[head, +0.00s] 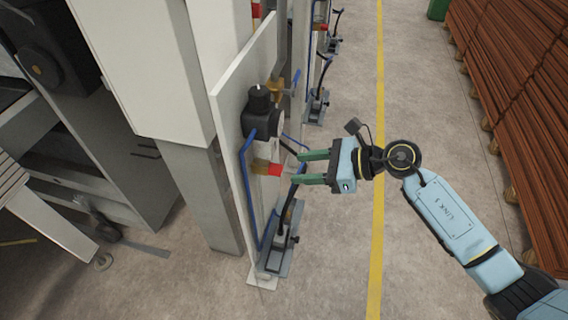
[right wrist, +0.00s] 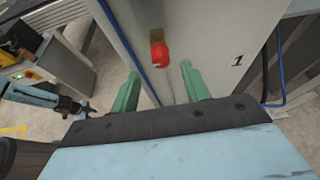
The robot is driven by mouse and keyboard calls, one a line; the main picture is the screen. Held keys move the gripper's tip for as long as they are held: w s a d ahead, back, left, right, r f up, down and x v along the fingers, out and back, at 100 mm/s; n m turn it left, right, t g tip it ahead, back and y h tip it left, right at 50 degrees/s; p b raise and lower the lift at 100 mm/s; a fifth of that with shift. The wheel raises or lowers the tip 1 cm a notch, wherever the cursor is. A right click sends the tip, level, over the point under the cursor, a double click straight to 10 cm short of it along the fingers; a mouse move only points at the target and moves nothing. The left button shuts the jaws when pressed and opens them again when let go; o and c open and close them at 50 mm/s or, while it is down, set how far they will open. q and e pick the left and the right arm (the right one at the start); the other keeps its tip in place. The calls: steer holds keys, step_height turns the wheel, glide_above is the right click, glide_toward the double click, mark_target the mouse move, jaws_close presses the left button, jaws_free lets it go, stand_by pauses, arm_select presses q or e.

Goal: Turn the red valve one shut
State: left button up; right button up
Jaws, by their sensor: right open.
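The red valve handle (head: 274,169) sits on a short brass fitting on the side of a pale upright panel (head: 232,130) in the head view. In the right wrist view the red handle (right wrist: 160,56) hangs below its brass body (right wrist: 156,38), near the middle. My right gripper (head: 299,168) is open, its green fingers pointing at the valve from the right. In the right wrist view its fingertips (right wrist: 160,72) are spread to either side of the handle, with no contact visible. My left gripper (right wrist: 76,107) shows small and dark at the left there; its jaws are unclear.
A black regulator (head: 262,115) stands above the valve on the panel, and blue tubing (head: 248,190) runs beside it. A grey pedal-like unit (head: 283,245) is below. A label "1" (right wrist: 237,60) is right of the valve. Open floor lies right, before the stacked brown boards (head: 520,90).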

mark_target(282, 169)
steer(key=x, duration=0.5)
steer(key=shift+w+a+f, duration=0.1)
steer(key=shift+w+a, duration=0.05)
steer(key=shift+a, duration=0.1)
steer(key=c, duration=1)
steer(key=shift+d+m+g+y, duration=0.1)
steer(key=shift+m+g+y, duration=0.2)
steer(key=shift+m+g, duration=0.55)
steer(key=o, duration=1)
